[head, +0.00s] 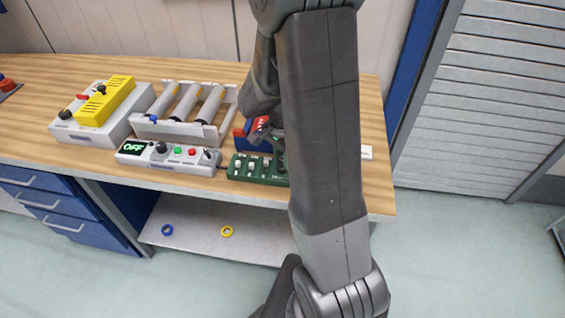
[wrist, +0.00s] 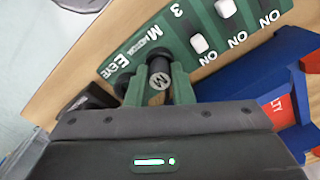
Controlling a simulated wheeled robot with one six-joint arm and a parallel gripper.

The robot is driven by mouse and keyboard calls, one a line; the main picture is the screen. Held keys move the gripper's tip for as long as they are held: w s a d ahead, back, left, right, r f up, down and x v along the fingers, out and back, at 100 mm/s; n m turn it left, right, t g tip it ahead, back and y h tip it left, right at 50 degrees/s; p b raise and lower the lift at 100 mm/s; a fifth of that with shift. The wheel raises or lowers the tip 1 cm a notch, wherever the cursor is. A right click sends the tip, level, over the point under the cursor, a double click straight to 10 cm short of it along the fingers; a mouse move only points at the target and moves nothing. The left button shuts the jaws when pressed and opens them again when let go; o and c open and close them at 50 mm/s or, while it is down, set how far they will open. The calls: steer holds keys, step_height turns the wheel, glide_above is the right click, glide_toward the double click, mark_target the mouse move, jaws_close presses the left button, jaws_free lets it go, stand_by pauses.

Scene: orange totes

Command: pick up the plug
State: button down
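A blue and red object (wrist: 285,85) stands close right of my gripper. On the wooden bench (head: 385,205) are a grey control box (head: 170,157), a rack of rollers (head: 185,130) and a yellow-topped box (head: 100,115). A small white piece (head: 366,152) lies right of my arm.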

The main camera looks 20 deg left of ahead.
step_height(320, 180, up, 10)
steer(key=shift+b, duration=0.4)
stand_by(0.3)
stand_by(0.4)
